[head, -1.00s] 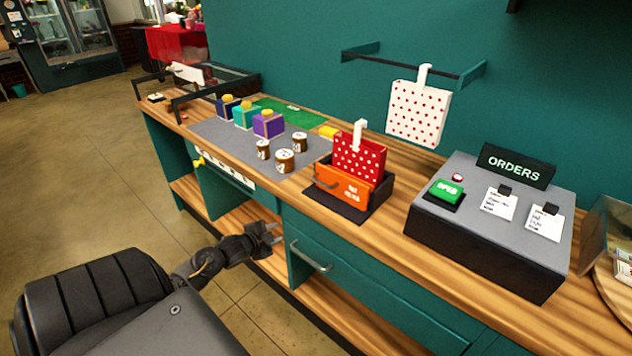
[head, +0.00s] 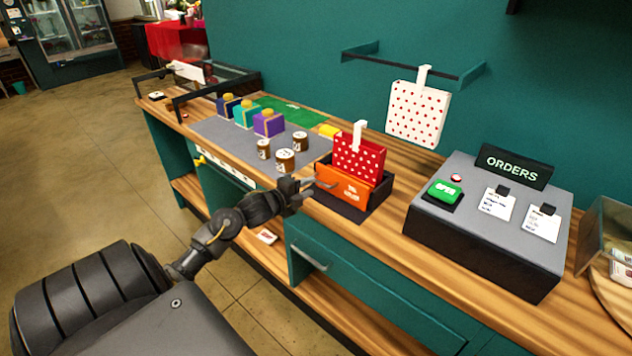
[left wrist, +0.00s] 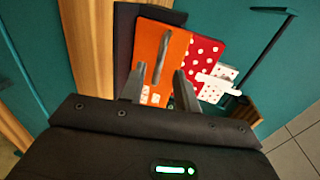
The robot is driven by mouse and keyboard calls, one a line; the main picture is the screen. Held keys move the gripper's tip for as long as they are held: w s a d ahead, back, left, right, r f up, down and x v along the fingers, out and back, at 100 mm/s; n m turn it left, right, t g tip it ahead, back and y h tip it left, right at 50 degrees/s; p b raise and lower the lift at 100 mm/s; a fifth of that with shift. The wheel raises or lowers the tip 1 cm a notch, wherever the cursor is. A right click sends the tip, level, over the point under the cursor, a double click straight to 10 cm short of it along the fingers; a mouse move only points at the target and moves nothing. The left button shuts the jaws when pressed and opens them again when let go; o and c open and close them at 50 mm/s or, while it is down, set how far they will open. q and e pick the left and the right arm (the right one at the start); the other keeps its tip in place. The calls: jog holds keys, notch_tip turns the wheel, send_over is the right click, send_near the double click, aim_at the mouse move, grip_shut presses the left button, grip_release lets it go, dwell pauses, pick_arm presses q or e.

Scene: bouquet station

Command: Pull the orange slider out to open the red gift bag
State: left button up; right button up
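The orange slider (head: 346,190) with pale lettering stands upright in a dark tray (head: 378,199), in front of the red gift bag (head: 362,158) with white dots and a white tag. In the left wrist view, the slider (left wrist: 147,48) carries a grey bar handle (left wrist: 162,58). My left gripper (head: 308,189) is at the left end of the slider, close to the handle. In the left wrist view, its fingers (left wrist: 160,82) are apart, with the handle's end between them; I cannot tell whether they touch it. My right gripper is not in view.
Brown jars (head: 285,160) and coloured boxes (head: 268,123) stand on a grey mat left of the tray. A white dotted bag (head: 417,113) hangs on the wall rail. A teal drawer (head: 380,285) is below.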

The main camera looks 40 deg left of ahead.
aim_at(318, 182)
pick_arm(q)
jog(key=shift+p+x, duration=0.35)
jog(key=shift+x, duration=1.9)
grip_shut()
